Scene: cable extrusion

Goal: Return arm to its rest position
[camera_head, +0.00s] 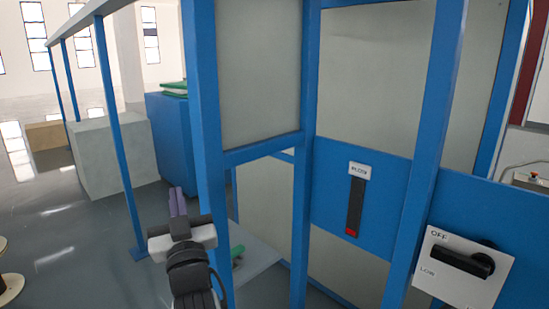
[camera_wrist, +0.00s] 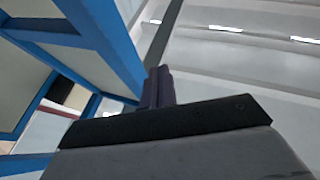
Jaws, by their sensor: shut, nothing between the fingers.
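My gripper (camera_head: 177,202) is raised in front of the blue-framed machine, left of a blue post in the head view. Its two purple-grey fingers are together, point upward and hold nothing. The fingers also show in the wrist view (camera_wrist: 158,88), against the ceiling and blue frame bars. My gripper appears apart from the posts, though its exact distance from them is hard to tell.
A white switch plate with a black knob (camera_head: 468,262) and a blue panel with a dark slotted lever (camera_head: 354,207) are at the right. A blue cabinet (camera_head: 170,140) and pale block (camera_head: 112,155) stand behind. Open grey floor (camera_head: 70,235) lies at left.

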